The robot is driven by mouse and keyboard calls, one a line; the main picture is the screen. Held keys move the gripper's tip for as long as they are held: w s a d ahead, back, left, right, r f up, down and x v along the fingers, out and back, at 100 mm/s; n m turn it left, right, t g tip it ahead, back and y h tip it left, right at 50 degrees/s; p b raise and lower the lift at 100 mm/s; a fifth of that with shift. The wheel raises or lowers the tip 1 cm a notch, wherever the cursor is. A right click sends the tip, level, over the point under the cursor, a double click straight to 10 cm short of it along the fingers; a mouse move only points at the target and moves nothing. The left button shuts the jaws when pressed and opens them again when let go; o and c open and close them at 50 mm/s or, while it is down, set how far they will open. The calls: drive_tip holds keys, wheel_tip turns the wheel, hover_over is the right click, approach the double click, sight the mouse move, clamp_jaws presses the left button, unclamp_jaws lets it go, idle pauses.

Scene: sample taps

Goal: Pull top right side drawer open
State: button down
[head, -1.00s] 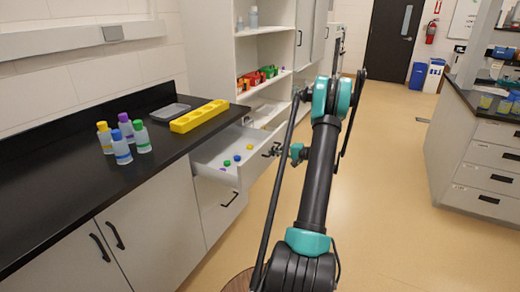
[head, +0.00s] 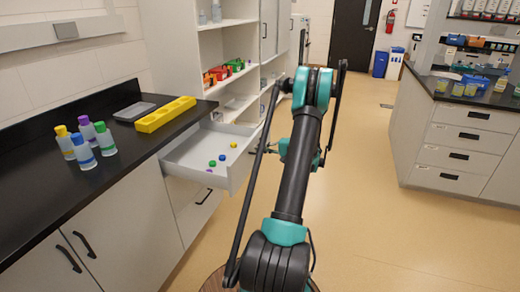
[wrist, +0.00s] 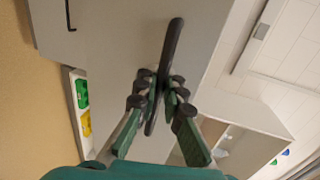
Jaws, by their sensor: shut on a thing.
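The top drawer (head: 190,155) under the black counter stands open in the head view, with several coloured caps (head: 222,157) lying in it. In the wrist view, a black bar handle (wrist: 167,68) is fixed on a plain grey front panel (wrist: 125,45). My gripper (wrist: 157,90) is shut on this handle, with its dark finger pads on either side of the bar. In the head view, my arm covers the gripper and the handle, near the front of the open drawer.
A lower drawer handle (head: 205,197) is below. Several bottles (head: 85,147) and a yellow rack (head: 165,114) stand on the black counter (head: 70,195). Shelves with coloured bins (head: 225,70) are behind. Open floor (head: 365,220) lies right, before another drawer cabinet (head: 455,155).

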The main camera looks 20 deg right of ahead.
drive_tip(key=c, duration=1.9)
unclamp_jaws()
drive_tip(key=v, duration=1.2)
